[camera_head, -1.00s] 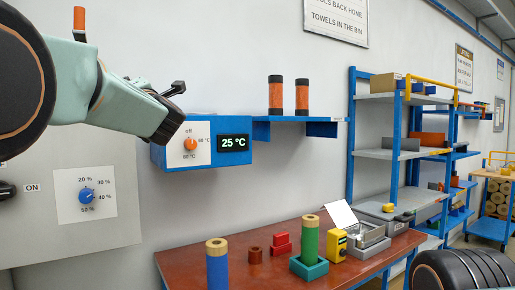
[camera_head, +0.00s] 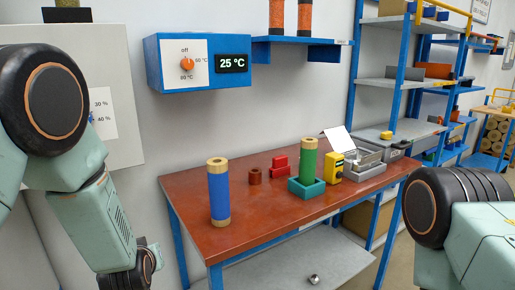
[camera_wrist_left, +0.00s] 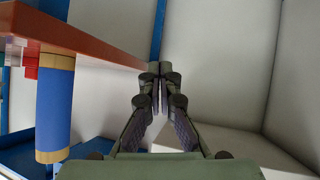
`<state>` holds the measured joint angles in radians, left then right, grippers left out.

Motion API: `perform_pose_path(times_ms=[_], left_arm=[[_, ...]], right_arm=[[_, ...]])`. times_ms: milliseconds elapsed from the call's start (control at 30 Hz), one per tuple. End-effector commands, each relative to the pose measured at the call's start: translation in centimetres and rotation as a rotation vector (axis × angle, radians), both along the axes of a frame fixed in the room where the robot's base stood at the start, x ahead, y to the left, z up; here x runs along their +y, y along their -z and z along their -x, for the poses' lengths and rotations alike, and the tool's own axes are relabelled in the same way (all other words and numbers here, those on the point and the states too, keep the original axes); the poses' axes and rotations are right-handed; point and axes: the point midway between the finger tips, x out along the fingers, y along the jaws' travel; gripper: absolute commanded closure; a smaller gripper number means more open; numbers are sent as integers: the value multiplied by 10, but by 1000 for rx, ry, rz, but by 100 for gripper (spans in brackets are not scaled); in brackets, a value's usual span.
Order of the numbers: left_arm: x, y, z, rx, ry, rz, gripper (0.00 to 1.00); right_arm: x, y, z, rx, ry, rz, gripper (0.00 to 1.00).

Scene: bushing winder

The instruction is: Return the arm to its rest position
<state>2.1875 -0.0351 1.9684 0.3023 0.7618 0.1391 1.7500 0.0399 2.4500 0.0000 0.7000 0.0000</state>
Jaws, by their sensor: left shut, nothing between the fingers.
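My left arm (camera_head: 95,215) comes in from the left in the head view and hangs down beside the left end of the red-brown table (camera_head: 200,235). Its gripper is at or below the bottom edge there. In the left wrist view my left gripper (camera_wrist_left: 158,72) has its fingers together, with nothing between them. It is apart from the table, which shows at the upper left of that view (camera_wrist_left: 95,38). My right arm (camera_head: 460,225) shows at the right of the head view, with its gripper out of frame.
A blue roll (camera_head: 219,190) stands on the table's left part; it also shows in the wrist view (camera_wrist_left: 56,108). A blue box reading 25 °C (camera_head: 205,62) hangs on the wall. A lower shelf (camera_head: 300,262) lies under the table.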

Motion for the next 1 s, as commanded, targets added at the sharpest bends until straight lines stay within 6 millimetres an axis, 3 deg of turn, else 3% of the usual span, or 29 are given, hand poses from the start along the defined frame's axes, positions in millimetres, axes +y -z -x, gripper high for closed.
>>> perform_pose_path(times_ms=[33,100,300,500,633,700,800,1000], left_arm=[[-2,27,25,79,38,-20,100],[-6,58,59,180,96,-47,100],[-18,130,168,461,254,-73,100],[-29,174,289,725,355,-24,100],[-32,190,357,867,373,16,100],[-32,198,383,923,367,32,100],[-31,208,403,967,362,44,100],[-31,211,411,984,361,48,100]], right_arm=[[0,2,0,0,0,0,60],[0,3,0,0,0,0,60],[0,8,0,0,0,0,60],[0,13,0,0,0,0,60],[0,16,0,0,0,0,60],[0,18,0,0,0,0,60],[0,21,0,0,0,0,60],[0,21,0,0,0,0,60]])
